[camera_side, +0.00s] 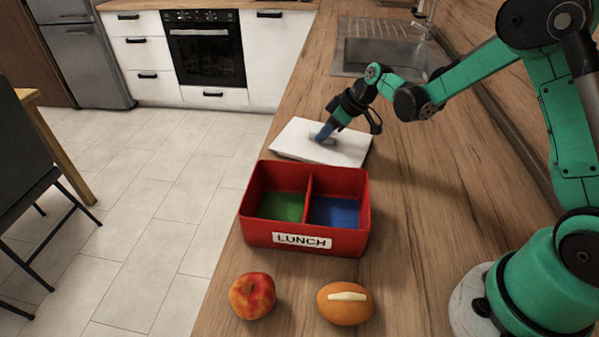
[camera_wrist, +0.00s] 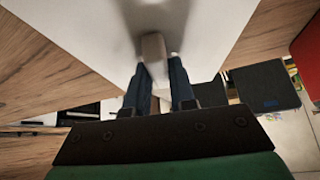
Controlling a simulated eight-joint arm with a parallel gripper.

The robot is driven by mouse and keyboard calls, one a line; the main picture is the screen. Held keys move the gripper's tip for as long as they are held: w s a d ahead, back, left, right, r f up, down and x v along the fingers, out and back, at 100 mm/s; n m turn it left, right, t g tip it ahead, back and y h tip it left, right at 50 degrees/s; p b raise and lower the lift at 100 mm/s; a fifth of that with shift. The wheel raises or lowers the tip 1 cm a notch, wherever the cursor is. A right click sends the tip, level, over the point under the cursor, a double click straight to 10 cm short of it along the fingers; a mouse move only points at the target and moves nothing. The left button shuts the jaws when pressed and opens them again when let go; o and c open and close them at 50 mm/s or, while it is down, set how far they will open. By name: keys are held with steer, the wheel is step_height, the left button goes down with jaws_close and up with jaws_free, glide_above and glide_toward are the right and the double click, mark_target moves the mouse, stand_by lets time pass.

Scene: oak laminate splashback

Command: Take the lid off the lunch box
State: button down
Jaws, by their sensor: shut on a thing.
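The red lunch box (camera_side: 340,242) stands open on the wooden counter, its label reading LUNCH. A divider splits it into a green-floored left compartment and a blue-floored right one, and both look empty. The white lid (camera_side: 290,145) is off the box, behind it in the side view. My gripper (camera_side: 321,136) reaches down to the lid and is shut on its handle. In the wrist view the two dark fingers of my gripper (camera_wrist: 160,85) stand either side of the handle (camera_wrist: 153,47), with the lid's white face (camera_wrist: 90,25) beyond. I cannot tell whether the lid touches the counter.
A red apple (camera_side: 252,296) and an orange-brown fruit or bun with a pale strip (camera_side: 345,304) sit in front of the box. A sink (camera_side: 380,55) lies behind the lid. The counter's left edge drops to the floor. Counter right of the box is clear.

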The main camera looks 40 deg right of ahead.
steer(key=shift+f, duration=0.4)
steer(key=c, duration=0.7)
jaws_free()
steer(key=shift+o, duration=0.2)
steer(key=shift+r, duration=0.1)
